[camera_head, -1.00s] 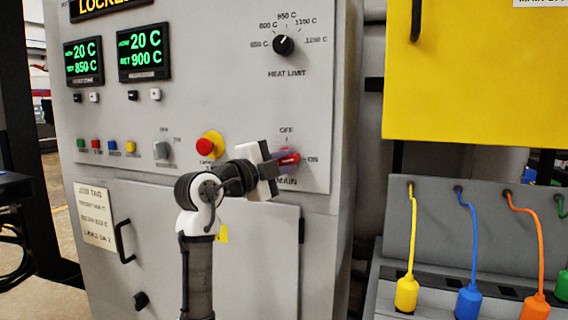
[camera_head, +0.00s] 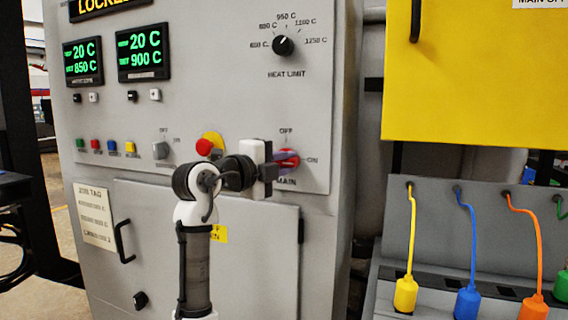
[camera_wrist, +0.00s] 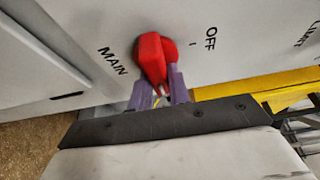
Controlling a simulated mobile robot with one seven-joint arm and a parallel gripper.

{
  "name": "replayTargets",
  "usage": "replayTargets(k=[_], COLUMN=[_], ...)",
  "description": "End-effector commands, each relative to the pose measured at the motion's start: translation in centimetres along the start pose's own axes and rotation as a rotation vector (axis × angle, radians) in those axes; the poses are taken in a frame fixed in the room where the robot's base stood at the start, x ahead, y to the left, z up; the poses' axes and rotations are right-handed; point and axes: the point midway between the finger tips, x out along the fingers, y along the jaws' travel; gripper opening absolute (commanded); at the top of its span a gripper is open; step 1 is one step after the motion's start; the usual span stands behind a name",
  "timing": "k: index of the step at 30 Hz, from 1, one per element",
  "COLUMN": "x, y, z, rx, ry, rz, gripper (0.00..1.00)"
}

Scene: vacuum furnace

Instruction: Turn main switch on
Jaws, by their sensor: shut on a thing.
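The main switch (camera_head: 290,157) is a red rotary knob low on the right of the grey cabinet panel, with OFF above it, ON to its right and MAIN below. In the wrist view, the red knob (camera_wrist: 152,57) has a raised handle bar running down the picture, roughly crosswise to the line between MAIN and OFF. My gripper (camera_wrist: 158,90) is shut on the handle's near end, its purple fingertips on either side. In the head view, my gripper (camera_head: 284,164) comes from the left and partly covers the knob. The ON label is out of sight in the wrist view.
A red button on a yellow plate (camera_head: 209,146) sits just left of my wrist. The heat limit dial (camera_head: 283,45) is higher on the panel. A cabinet door with a black handle (camera_head: 123,241) lies below. A yellow box (camera_head: 475,70) and hanging coloured plugs (camera_head: 467,301) stand to the right.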

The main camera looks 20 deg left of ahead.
Motion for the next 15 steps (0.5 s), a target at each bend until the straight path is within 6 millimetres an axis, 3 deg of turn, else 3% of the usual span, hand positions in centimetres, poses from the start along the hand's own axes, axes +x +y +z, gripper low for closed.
replayTargets(k=[1, 2, 6, 15], x=[0.00, 0.00, 0.00, -0.14], y=[0.07, 0.07, 0.05, 0.02], z=[0.03, 0.03, 0.03, 0.02], rx=[0.002, 0.002, 0.001, 0.000], ry=[-0.001, -0.001, -0.001, -0.001], rz=[0.002, 0.002, 0.001, 0.000], gripper=[0.00, 0.22, 0.40, 0.40])
